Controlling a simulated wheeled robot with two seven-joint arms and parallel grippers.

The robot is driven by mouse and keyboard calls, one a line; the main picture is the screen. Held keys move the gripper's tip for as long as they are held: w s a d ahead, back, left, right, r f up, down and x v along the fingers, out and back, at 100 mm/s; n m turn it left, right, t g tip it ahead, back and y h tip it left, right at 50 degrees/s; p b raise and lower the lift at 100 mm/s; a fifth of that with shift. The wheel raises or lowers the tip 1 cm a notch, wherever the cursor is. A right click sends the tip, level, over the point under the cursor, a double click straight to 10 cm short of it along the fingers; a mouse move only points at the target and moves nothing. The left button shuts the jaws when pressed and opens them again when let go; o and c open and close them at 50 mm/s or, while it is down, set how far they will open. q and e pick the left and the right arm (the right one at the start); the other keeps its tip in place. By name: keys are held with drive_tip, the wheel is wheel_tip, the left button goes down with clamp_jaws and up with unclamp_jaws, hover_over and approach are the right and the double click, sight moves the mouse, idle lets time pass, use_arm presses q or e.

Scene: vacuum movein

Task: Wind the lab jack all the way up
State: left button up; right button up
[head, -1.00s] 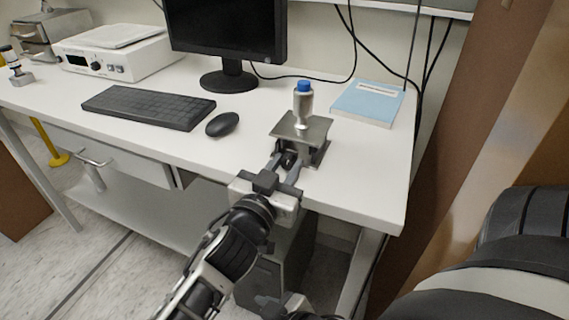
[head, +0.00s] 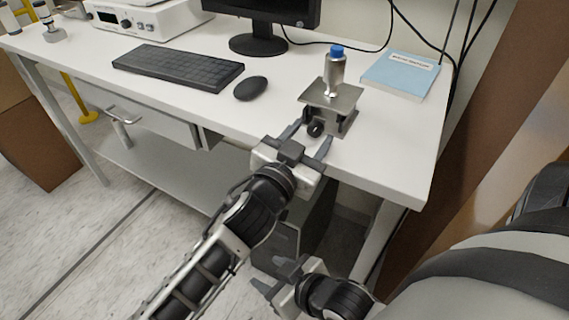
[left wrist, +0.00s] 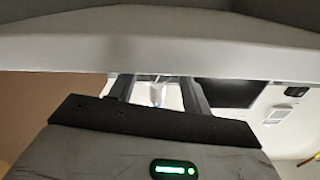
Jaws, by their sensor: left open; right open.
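The lab jack (head: 333,98) stands near the front right edge of the white desk, with its metal top plate a little above its base. A round black knob (head: 315,129) is on the jack's near side. My left gripper (head: 311,139) is open and empty, its fingertips spread on either side of the knob; contact cannot be told. Its parted fingers also show in the left wrist view (left wrist: 158,95). My right gripper (head: 267,273) is open and empty, low in front of the desk.
A mouse (head: 250,88) and keyboard (head: 178,67) lie left of the jack. A blue book (head: 400,75) lies behind it to the right. A monitor (head: 262,14) stands at the back. The desk's front edge passes just beneath my left gripper.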

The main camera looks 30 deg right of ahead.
use_arm(q)
drive_tip(key=v, duration=1.5)
